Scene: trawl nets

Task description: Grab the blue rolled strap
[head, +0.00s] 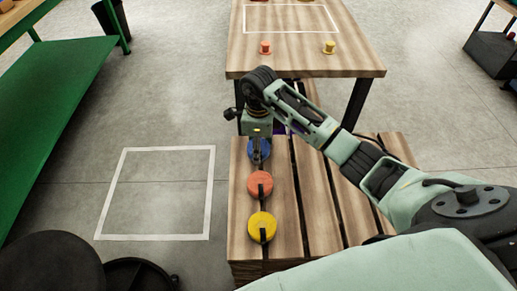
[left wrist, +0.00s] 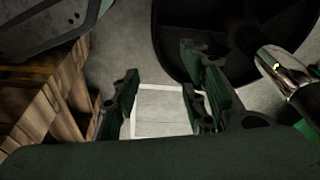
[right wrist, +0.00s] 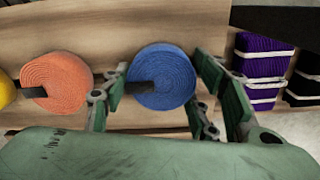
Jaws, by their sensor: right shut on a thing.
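The blue rolled strap (head: 260,153) lies on the slatted wooden bench (head: 240,216), at the far end of a row of rolls. My right gripper (head: 257,140) is over it from above. In the right wrist view, the blue rolled strap (right wrist: 162,72) sits between the two fingers of my right gripper (right wrist: 160,92), which is shut on it. The roll looks flat on the wood; I cannot tell whether it is lifted. My left gripper (left wrist: 160,96) is open and empty, above the floor beside the bench.
An orange roll (head: 260,184) and a yellow roll (head: 262,227) lie nearer on the bench. Purple bundled straps (right wrist: 262,68) are beyond the blue roll. A wooden table (head: 300,62) stands behind, with small spools. A white floor square (head: 126,190) is clear at left.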

